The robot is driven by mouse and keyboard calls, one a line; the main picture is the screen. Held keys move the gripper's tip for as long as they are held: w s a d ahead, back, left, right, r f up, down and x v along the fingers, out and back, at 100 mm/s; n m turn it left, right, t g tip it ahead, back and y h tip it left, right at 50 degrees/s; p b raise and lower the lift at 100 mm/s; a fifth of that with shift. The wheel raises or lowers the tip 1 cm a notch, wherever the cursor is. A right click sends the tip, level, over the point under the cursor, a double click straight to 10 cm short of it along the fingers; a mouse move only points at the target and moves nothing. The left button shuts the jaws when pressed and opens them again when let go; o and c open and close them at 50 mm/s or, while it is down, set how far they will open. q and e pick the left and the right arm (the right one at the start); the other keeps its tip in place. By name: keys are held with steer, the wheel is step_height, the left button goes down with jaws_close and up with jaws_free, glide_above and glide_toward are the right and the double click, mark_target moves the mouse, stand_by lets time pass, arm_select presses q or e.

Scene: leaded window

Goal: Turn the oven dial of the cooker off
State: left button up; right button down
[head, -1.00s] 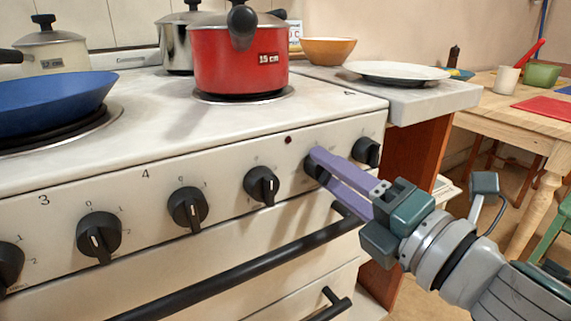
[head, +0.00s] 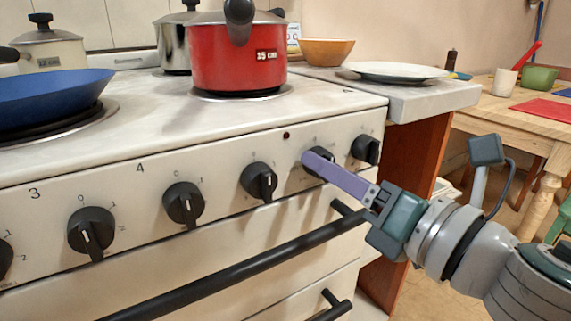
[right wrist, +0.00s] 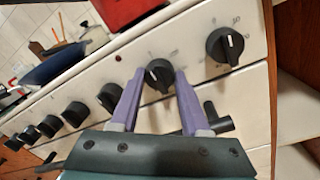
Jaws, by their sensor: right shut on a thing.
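The white cooker (head: 60,170) has a row of black dials along its sloping front panel. My right gripper (head: 311,160) is at the dial second from the right (head: 327,154), with its purple fingers shut on it. In the right wrist view this dial (right wrist: 159,76) sits between the two fingertips, its white pointer line showing. In the head view a finger hides much of the dial. The marks around it are too small to read. The rightmost dial (head: 365,149) is free, just right of the fingers; it also shows in the right wrist view (right wrist: 225,46). My left gripper is out of view.
A black oven handle bar (head: 240,266) runs below the dials, close under my right gripper. A red pot (head: 238,60) and a blue pan (head: 45,95) stand on the hob. A counter with a white plate (head: 397,71) adjoins on the right.

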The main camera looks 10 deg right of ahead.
stand_by(0.3)
steer(key=shift+c, duration=1.9)
jaws_free()
steer(key=shift+s+d, duration=0.1)
steer(key=shift+s, duration=0.05)
steer(key=v, duration=0.9)
steer(key=shift+s+b, duration=0.25)
steer(key=shift+b, duration=0.05)
steer(key=shift+d, duration=0.15)
